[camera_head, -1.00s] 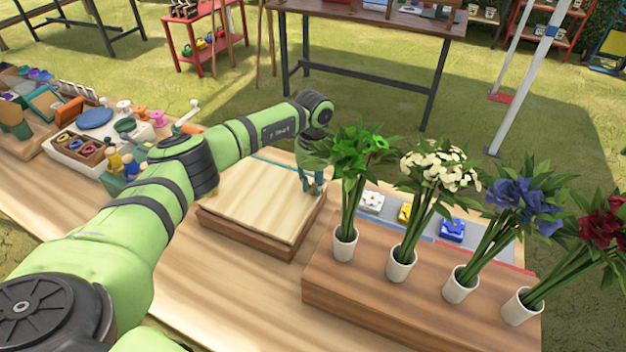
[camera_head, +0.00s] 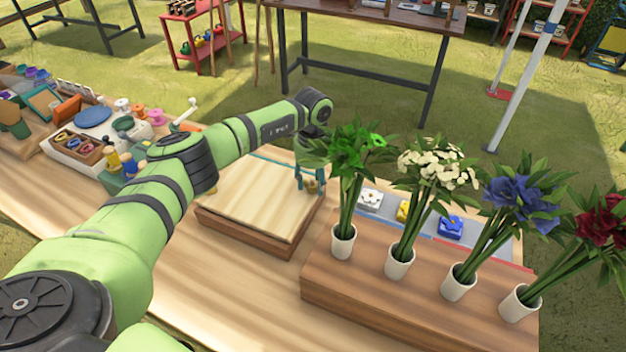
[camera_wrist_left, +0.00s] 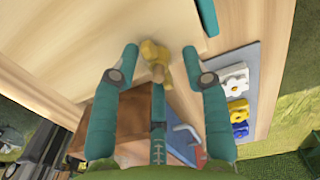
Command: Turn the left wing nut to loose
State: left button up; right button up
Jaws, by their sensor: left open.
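A pale wooden press board (camera_head: 250,200) lies on a darker wooden base on the table. A brass wing nut (camera_wrist_left: 155,58) stands at the board's edge in the left wrist view; a small brass spot shows between the fingertips in the head view (camera_head: 312,187). My left gripper (camera_head: 309,184) is over the board's right edge with its fingers down. In the left wrist view my left gripper (camera_wrist_left: 159,52) is open, one teal finger on each side of the wing nut, with gaps visible. The nut's far side is hidden. My right gripper is not in view.
A wooden block (camera_head: 375,305) holds several white vases of flowers close to the right of my left gripper; the green bouquet (camera_head: 357,150) is nearest. A grey tray (camera_head: 505,245) with flower-shaped pieces lies behind. A toy-filled box (camera_head: 68,165) stands at left.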

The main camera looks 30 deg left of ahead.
aim_at(313, 183)
pick_arm(q)
notch_tip(313, 183, up, 12)
dwell(0.5)
dwell(0.3)
